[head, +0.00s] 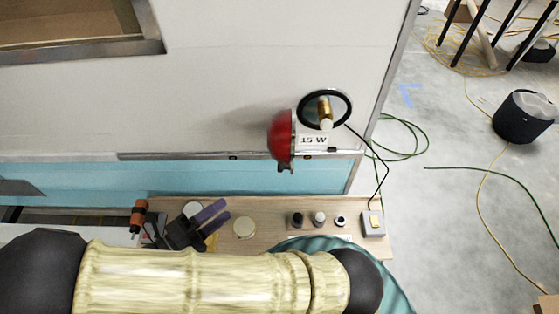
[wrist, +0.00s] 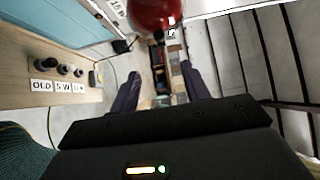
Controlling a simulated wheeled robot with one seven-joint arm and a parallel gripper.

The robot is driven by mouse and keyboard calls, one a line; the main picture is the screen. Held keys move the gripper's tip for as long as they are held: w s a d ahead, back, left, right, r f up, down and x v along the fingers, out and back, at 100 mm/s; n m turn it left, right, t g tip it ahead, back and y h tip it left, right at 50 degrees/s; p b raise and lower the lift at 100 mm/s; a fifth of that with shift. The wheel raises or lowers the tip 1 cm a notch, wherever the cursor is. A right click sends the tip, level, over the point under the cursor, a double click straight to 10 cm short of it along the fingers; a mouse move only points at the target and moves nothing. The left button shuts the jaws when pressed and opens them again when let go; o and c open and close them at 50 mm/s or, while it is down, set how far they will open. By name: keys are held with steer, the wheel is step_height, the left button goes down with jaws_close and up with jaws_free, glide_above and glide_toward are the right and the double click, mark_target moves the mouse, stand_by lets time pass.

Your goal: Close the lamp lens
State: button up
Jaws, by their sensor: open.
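The lamp is on the white camper wall. Its round black-rimmed base (head: 347,108) is exposed, with a brass-based bulb (head: 325,110) in it. The red domed lens (head: 281,137) stands swung out at the left side of the base, apart from its face. The red lens also shows at the top of the wrist view (wrist: 154,14). My gripper (head: 225,211) is below and left of the lens in the head view, touching nothing that I can see. Its purple fingers are spread and empty in the wrist view (wrist: 161,70). The lens hinge is not clear.
A wooden shelf (head: 270,208) below the lamp holds an orange-handled tool (head: 138,216), a round pale disc (head: 244,228), several small bulbs or sockets and a grey box (head: 373,223). A black wire joins box and lamp. Floor at right has cables.

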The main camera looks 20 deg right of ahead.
stand_by(0.3)
steer(key=p, duration=0.5)
glide_toward(280, 143)
steer(key=s+d+f, duration=0.1)
steer(key=d+f, duration=0.3)
steer(key=d, duration=0.2)
steer(key=shift+d+f, duration=0.25)
steer(key=shift+f, duration=0.15)
